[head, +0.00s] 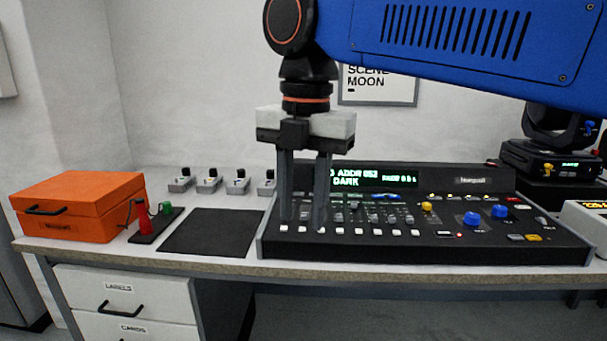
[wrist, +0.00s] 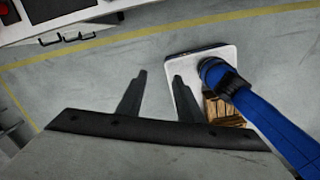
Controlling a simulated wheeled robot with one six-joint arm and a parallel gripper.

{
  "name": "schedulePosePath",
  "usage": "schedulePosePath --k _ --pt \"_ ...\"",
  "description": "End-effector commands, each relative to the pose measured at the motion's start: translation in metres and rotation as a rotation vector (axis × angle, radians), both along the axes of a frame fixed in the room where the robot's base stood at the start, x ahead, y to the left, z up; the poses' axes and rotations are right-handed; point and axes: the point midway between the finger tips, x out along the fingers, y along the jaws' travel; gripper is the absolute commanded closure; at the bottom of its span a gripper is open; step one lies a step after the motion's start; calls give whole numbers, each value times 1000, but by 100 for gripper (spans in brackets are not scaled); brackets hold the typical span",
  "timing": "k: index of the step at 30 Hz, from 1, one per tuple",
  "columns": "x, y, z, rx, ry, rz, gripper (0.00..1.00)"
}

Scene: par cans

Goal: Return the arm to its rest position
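My gripper (head: 303,226) hangs fingers-down in the middle of the head view, under my blue arm. Its two grey fingers are apart, with nothing between them. In the wrist view the open fingers (wrist: 160,78) stand over grey floor, so the gripper is on the near side of the desk, though it overlaps the lighting console (head: 440,237) in the head view. The fingers hide part of the console's left end. The console's screen (head: 372,180) shows green text including "DARK".
An orange case (head: 85,196), a red-and-green item on a small black base (head: 145,226) and a dark mat (head: 212,233) lie left on the desk. Several small grey fixtures stand behind. A black moving-head lamp (head: 552,155) is at right. The wrist view shows open floor with yellow lines (wrist: 150,34).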

Motion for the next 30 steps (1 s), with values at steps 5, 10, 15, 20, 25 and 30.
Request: schedulePosePath --k 5,10,15,20,25,30 --pt "7 -32 -17 27 -14 -222 67" --pt "13 -76 -44 73 -35 -553 67" --pt "12 -127 -80 137 -54 -959 67" --pt "4 -171 -117 209 -69 -1337 67" --pt "-10 -214 -159 298 -78 -1736 67" --pt "-29 -251 -203 404 -81 -2127 67"
